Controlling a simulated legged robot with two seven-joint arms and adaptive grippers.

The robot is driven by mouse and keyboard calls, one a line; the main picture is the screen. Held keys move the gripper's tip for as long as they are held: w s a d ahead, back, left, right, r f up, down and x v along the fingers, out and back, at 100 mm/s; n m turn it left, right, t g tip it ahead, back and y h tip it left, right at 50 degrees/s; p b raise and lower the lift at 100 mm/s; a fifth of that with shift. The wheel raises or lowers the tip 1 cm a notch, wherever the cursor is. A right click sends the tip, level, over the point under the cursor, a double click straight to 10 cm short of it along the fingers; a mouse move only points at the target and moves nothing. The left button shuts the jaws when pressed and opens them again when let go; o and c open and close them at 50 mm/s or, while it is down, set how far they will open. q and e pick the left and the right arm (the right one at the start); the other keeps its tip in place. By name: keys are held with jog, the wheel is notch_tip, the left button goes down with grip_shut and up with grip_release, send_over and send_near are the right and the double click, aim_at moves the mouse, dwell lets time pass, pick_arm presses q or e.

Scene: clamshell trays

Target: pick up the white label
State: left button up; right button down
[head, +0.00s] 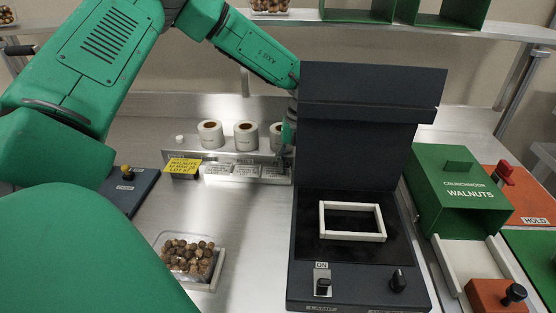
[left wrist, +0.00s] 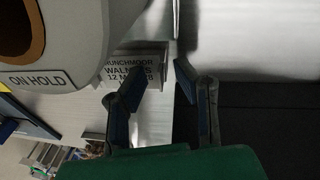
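Printed white labels (head: 247,170) stand out along the front of the metal dispenser at the back; the rightmost (head: 275,173) is beside my left gripper (head: 287,152). In the left wrist view, a white label (left wrist: 128,67) reads walnuts and a date, partly hidden by one finger. My left gripper there (left wrist: 160,72) is open, its two dark fingers apart, with nothing seen held between them. The label lies at the left finger's tip; I cannot tell whether they touch. My right gripper is not in view.
White rolls (head: 245,136) sit on the dispenser; one marked on hold (left wrist: 40,80) is close to the fingers. A yellow label (head: 183,166) is at its left. The dark lamp unit (head: 372,85) stands right of the gripper. A tray of walnuts (head: 214,279) lies in front.

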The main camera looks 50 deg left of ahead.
pick_arm(q)
grip_shut()
